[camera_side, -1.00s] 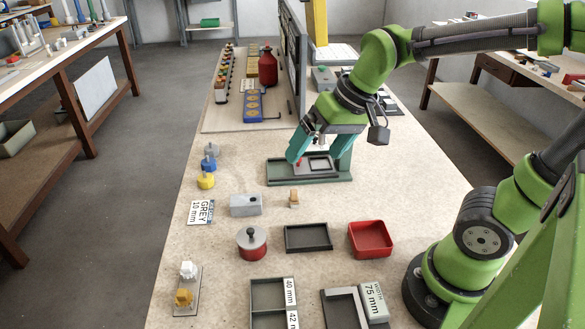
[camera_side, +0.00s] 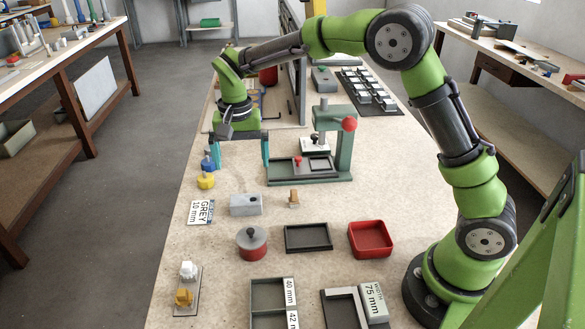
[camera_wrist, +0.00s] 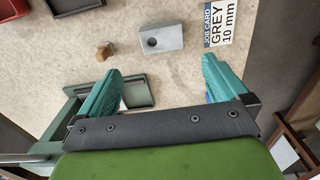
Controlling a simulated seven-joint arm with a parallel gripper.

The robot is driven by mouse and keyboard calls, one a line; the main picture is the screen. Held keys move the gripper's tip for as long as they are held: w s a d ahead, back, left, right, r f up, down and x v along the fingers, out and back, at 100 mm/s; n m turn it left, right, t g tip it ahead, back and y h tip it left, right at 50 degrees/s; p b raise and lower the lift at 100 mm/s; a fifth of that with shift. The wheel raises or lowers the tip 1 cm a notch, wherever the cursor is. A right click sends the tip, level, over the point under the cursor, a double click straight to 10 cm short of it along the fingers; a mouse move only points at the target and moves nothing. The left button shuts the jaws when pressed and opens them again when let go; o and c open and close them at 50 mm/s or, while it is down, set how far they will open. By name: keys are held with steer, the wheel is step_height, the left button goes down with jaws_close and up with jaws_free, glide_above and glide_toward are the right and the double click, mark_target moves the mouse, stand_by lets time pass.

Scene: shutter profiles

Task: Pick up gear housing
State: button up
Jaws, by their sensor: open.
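A grey block with a round hole in it (camera_side: 245,205) sits on the bench, and I take it to be the gear housing. It also shows in the wrist view (camera_wrist: 161,39), beyond my fingertips and between their lines. My gripper (camera_side: 240,162) has two teal fingers spread wide with nothing between them. It hangs behind the block in the side view, with its left finger close to a blue knobbed piece (camera_side: 209,164). In the wrist view my gripper (camera_wrist: 163,68) is open over bare bench. Whether a finger touches the blue piece cannot be told.
A job card "GREY 10 mm" (camera_side: 201,212) lies left of the block, a small tan piece (camera_side: 294,198) right of it. A yellow knobbed piece (camera_side: 205,181) stands behind the card. A green press (camera_side: 342,150) with a red knob stands right of my gripper. A red tray (camera_side: 371,239) lies nearer.

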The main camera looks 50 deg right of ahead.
glide_above(246, 199)
steer(key=f, duration=0.7)
steer(key=shift+s+a+f, duration=0.1)
steer(key=shift+s+f, duration=0.1)
steer(key=shift+f, duration=0.2)
steer(key=shift+w+f, duration=0.15)
steer(key=shift+f, duration=2.6)
steer(key=c, duration=1.1)
